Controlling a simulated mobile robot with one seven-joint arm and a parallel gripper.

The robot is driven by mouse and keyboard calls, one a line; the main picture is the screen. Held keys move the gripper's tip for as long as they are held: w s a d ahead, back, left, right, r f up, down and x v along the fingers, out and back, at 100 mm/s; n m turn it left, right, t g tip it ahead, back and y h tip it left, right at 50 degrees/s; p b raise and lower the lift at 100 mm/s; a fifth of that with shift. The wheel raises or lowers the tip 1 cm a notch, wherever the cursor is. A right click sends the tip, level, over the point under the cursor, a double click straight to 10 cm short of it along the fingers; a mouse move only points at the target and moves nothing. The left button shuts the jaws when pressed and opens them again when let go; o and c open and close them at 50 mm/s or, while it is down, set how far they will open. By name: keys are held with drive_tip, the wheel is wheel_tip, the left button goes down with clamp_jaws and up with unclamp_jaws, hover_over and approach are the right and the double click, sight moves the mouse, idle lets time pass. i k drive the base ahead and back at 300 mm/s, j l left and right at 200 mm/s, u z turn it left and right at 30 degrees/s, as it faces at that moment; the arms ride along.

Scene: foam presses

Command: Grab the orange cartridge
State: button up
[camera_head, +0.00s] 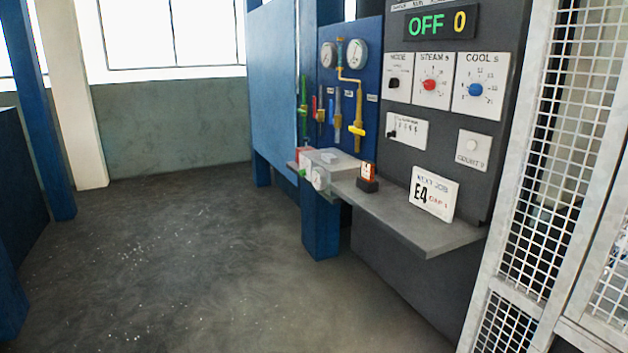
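A small upright orange piece (368,170) with a pale face stands in a dark block (367,185) on the grey shelf (425,222). It looks like the orange cartridge, but it is too small to tell for sure. My gripper is not in view.
A sign reading E4 (434,193) stands right of the block. A clear box (330,163) sits to its left. The dark control panel (445,100) rises behind the shelf. A white mesh guard (560,150) stands at right. The floor (180,260) at left is free.

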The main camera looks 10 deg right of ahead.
sight(368, 169)
drive_tip(key=i+z, duration=0.15)
drive_tip(key=i, duration=0.45)
drive_tip(key=i+j+z, duration=0.1)
drive_tip(key=i, duration=0.45)
drive_tip(key=i+j+z, duration=0.2)
drive_tip(key=i+z, duration=0.25)
drive_tip(key=i+j+z, duration=0.3)
drive_tip(key=z, duration=0.15)
